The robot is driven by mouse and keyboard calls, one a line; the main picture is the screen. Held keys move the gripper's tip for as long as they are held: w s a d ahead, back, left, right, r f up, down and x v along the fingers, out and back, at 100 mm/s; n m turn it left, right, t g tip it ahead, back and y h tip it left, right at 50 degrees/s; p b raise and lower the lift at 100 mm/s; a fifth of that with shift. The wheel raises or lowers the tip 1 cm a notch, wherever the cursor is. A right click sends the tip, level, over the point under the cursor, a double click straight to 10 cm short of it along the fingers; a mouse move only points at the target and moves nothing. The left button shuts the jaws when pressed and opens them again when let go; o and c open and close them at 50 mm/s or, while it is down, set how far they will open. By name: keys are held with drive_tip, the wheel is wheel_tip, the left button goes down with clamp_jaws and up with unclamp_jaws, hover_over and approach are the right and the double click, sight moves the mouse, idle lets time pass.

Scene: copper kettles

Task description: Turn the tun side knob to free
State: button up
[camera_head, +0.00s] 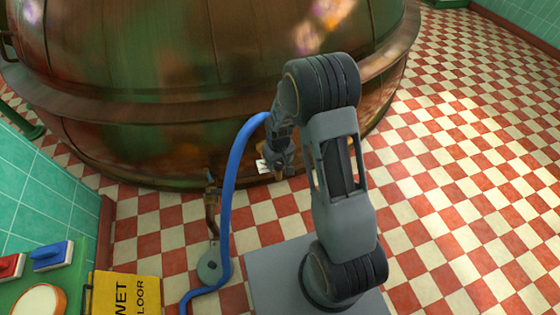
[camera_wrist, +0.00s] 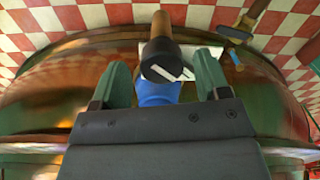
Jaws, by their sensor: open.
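The copper tun (camera_head: 190,90) fills the upper left of the head view, and its curved side shows in the wrist view (camera_wrist: 60,85). A dark round knob (camera_wrist: 160,53) with a white bar on its end stands in the middle of the wrist view. A white plate (camera_wrist: 188,50) lies behind it, and it also shows in the head view (camera_head: 263,166). My gripper (camera_wrist: 162,62) is open, one green finger on each side of the knob, with gaps showing; I cannot tell the depth. In the head view my gripper (camera_head: 280,160) is close to the tun's lower side.
A pipe with a small blue handle (camera_head: 211,187) stands left of my arm. A blue hose (camera_head: 230,180) runs beside it to the floor. A yellow wet-floor sign (camera_head: 125,293) and a green panel with red and blue switches (camera_head: 52,255) are lower left. The checkered floor at right is clear.

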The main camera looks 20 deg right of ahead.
sight(279, 163)
wheel_tip(279, 163, up, 13)
drive_tip(key=p, duration=0.2)
drive_tip(key=shift+f, duration=0.15)
idle(0.3)
drive_tip(key=s+r+t+p, duration=0.1)
drive_tip(key=s+r+p, duration=0.4)
drive_tip(key=r, duration=0.5)
drive_tip(key=s+r+m+t+p, duration=0.1)
drive_tip(key=s+r+p, duration=0.5)
drive_tip(key=r, duration=0.4)
drive_tip(key=s+r+m+t+p, duration=0.1)
drive_tip(key=s+r+p, duration=0.4)
drive_tip(key=r, duration=0.6)
drive_tip(key=shift+s+d+t+p, duration=0.3)
drive_tip(key=shift+s+d, duration=0.15)
drive_tip(key=shift+s, duration=0.05)
